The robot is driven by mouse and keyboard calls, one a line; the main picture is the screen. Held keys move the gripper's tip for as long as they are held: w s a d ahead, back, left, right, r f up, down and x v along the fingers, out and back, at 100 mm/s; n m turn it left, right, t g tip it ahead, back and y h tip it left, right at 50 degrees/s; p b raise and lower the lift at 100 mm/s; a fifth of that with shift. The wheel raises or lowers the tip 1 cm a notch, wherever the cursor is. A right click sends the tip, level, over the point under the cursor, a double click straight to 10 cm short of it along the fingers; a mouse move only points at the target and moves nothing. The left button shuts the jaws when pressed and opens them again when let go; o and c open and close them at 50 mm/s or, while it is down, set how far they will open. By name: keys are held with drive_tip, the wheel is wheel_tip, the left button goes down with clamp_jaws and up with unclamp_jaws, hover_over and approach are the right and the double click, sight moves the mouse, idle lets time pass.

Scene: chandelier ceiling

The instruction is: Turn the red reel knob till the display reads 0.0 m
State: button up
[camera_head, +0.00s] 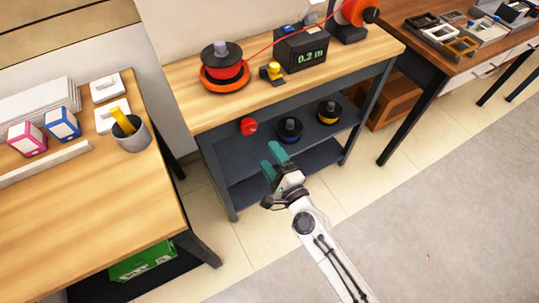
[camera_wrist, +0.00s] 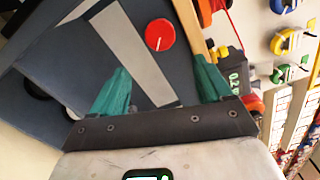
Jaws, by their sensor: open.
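The red reel knob (camera_head: 248,127) sits on the dark front panel of the workbench, below the wooden top. It also shows in the wrist view (camera_wrist: 160,34), round with a pale mark line, ahead of and between my fingers. The display (camera_head: 312,57) on the dark box on the bench reads 0.2 m. My gripper (camera_head: 272,157) has teal fingers, apart and empty, below and a little right of the knob in the head view; it also shows in the wrist view (camera_wrist: 160,85). It does not touch the knob.
An orange-and-black reel (camera_head: 222,68) stands on the workbench top (camera_head: 180,90), with a red line running to another reel (camera_head: 357,12) at the back right. A yellow part (camera_head: 272,71) sits beside the box. Spools (camera_head: 290,130) stand on the shelf below. A desk (camera_head: 110,210) stands left.

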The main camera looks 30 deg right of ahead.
sight(250, 130)
drive_tip(key=w+n, duration=0.3)
drive_tip(key=n, duration=0.3)
drive_tip(key=w+n+p, duration=0.1)
drive_tip(key=w+n, duration=0.3)
drive_tip(key=n, duration=0.2)
drive_tip(key=w+n, duration=0.3)
drive_tip(key=n, duration=0.2)
drive_tip(key=shift+w+a+n+p, duration=0.35)
drive_tip(key=shift+a+n, duration=0.05)
drive_tip(key=c, duration=1)
